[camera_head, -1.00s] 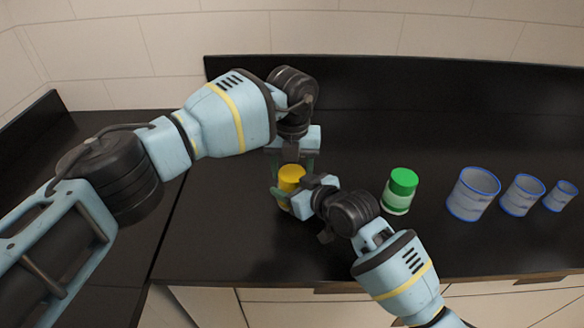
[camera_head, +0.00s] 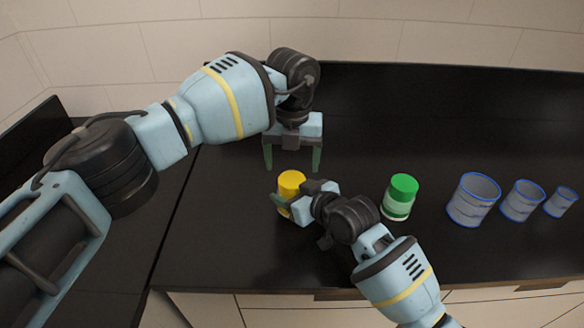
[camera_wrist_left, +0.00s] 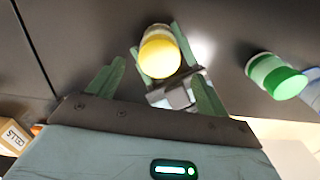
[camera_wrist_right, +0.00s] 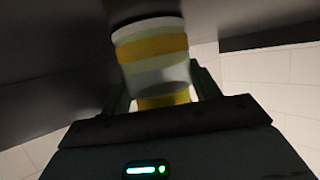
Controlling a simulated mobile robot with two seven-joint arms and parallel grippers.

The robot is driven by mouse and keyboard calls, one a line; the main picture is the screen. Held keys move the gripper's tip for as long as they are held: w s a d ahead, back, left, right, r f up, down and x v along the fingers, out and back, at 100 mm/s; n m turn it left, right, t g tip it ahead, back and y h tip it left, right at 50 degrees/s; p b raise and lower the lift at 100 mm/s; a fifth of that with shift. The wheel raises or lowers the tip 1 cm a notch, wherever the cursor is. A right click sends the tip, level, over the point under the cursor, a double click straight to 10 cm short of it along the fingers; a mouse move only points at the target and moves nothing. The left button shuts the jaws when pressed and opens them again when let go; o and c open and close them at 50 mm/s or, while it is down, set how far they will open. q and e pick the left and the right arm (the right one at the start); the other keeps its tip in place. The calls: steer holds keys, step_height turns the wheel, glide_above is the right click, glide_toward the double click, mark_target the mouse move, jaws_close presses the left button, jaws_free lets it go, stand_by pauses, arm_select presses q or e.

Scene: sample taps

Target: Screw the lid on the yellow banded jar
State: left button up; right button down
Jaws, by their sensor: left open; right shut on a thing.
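The yellow lid (camera_head: 292,180) sits on top of the yellow banded jar (camera_wrist_right: 153,45), which stands upright on the dark counter. It also shows from above in the left wrist view (camera_wrist_left: 160,56). I cannot tell how tightly the lid is seated. My right gripper (camera_head: 288,203) is shut around the jar's side below the lid, and hides much of the jar in the head view. My left gripper (camera_head: 292,163) is open and empty, pointing down, above and apart from the lid.
A green-lidded jar (camera_head: 399,198) stands to the right. Several clear blue-rimmed cups (camera_head: 472,202) stand farther right. The black backsplash (camera_head: 440,90) runs behind. A labelled box (camera_wrist_left: 12,137) shows at the edge of the left wrist view. The counter left of the jar is clear.

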mark_target(292, 179)
stand_by(0.3)
arm_select(q)
step_height(292, 179, up, 4)
steer(key=n, duration=0.5)
steer(key=shift+f, duration=0.25)
steer(key=shift+f, duration=0.1)
steer(key=shift+f, duration=3.95)
steer(key=shift+c, duration=0.6)
steer(key=c, duration=1)
steer(key=shift+a, duration=0.1)
steer(key=m, duration=0.6)
